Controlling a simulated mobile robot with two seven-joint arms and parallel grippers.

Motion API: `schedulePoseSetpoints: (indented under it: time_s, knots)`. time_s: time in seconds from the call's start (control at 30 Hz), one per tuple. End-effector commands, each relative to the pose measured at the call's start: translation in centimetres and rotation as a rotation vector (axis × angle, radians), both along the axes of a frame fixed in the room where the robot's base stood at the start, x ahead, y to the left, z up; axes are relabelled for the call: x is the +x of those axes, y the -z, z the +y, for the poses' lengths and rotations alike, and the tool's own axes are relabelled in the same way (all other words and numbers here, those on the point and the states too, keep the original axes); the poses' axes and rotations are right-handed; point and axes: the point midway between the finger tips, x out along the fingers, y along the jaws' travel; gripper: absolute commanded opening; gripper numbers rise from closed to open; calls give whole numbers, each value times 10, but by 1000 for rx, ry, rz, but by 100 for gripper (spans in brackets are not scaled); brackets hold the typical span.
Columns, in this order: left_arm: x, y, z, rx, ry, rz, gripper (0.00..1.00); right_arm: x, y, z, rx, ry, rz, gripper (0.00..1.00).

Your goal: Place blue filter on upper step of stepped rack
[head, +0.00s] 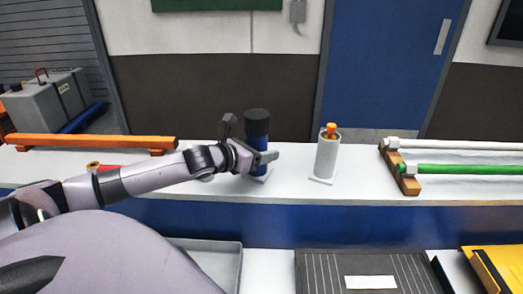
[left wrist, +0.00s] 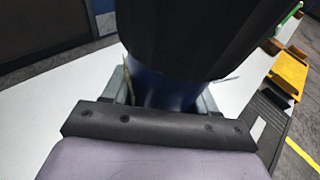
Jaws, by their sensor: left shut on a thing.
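The blue filter (head: 258,127), a blue cylinder with a wide black top, is upright at the white counter, left of the middle in the head view. My left gripper (head: 262,160) is shut around its lower blue body. A pale square plate shows just below the filter; I cannot tell whether they touch. In the left wrist view, the filter's black top (left wrist: 185,35) fills the upper middle, and its blue body lies between the fingers. I cannot make out a stepped rack for certain. My right gripper is not in view.
A white cylinder (head: 327,157) with an orange top stands to the right. A wooden holder (head: 401,170) with white and green rods lies farther right. An orange bar (head: 85,140) lies at the left. A grey tray (head: 210,252) and a dark ribbed panel (head: 325,268) are nearer.

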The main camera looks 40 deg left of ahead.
Motion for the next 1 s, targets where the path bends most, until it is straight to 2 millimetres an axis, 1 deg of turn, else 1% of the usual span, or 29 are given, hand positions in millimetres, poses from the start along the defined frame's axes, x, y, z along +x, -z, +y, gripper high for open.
schedulePoseSetpoints:
  time_s: [0.03, 0.13, 0.17, 0.2, 0.23, 0.6, 0.77, 1.0]
  knots:
    - [1, -3, 0, 0, 1, -6, 0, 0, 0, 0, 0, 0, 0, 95]
    - [1, -1, 0, 1, 1, -6, 0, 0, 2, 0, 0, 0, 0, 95]
    - [0, 2, 0, 1, -1, 0, 61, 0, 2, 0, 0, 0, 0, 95]
    - [0, 2, 0, 1, -1, 0, 74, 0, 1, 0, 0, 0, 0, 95]
    - [0, 2, 0, 0, -1, 0, 83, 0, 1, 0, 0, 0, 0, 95]
    - [0, -2, 0, -1, 0, 0, 83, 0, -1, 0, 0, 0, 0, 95]
    - [-8, -1, 2, 3, -1, 3, 83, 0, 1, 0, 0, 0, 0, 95]
    - [-26, -6, 3, 2, -1, 4, 83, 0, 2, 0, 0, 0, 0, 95]
